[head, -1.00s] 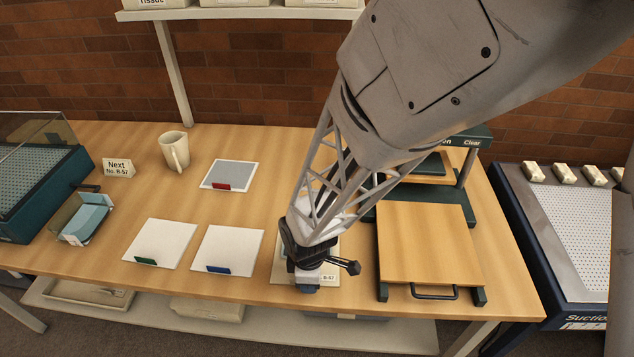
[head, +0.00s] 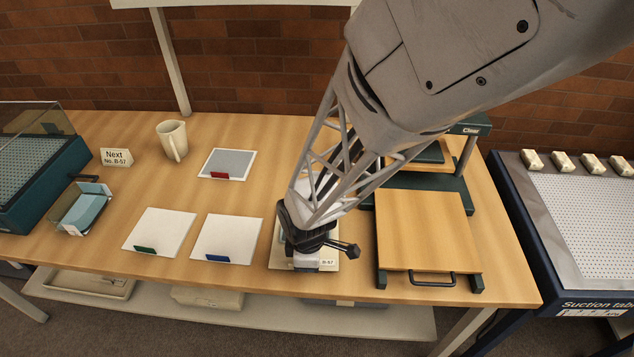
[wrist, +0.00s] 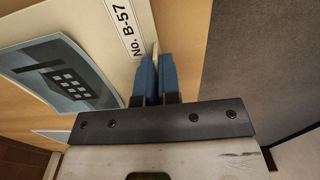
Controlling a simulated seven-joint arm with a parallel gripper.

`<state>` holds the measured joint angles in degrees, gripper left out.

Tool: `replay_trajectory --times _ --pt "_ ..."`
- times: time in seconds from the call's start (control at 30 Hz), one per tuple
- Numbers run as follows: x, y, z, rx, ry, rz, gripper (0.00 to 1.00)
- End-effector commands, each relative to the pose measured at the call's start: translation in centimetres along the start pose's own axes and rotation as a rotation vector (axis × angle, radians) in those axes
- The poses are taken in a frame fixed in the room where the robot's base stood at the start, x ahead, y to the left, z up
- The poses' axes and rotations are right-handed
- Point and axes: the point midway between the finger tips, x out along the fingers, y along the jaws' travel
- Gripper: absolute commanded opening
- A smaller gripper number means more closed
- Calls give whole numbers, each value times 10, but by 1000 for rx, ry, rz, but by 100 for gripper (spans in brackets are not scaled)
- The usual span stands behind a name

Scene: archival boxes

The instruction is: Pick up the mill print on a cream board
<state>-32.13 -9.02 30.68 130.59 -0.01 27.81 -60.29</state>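The mill print (wrist: 66,78), a blue picture with a dark windowed building, is on a cream board (wrist: 112,60) labelled "No. B-57" in the wrist view. In the head view the cream board (head: 274,262) is at the front of the table, mostly hidden by my gripper (head: 305,266). My gripper's blue fingers (wrist: 157,75) are close together beside the label, with a thin cream edge of the board between them. They look shut on that edge. I cannot tell whether the board is raised off the table.
Two white boards with a green tab (head: 145,250) and a blue tab (head: 217,258) lie to the left. A grey board (head: 229,163) with a red tab lies behind. A wooden stand (head: 425,230) is close on the right. A mug (head: 172,140) stands farther back.

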Motion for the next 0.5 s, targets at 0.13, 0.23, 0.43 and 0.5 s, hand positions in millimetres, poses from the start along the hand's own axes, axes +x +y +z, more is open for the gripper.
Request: replay_trajectory --times 0.13,0.23,0.43,0.5 --pt "-19 0 0 0 2 3 0" --pt "-34 0 0 0 2 3 0" --pt "-62 0 0 0 2 3 0" --pt "-70 0 0 0 2 4 0"
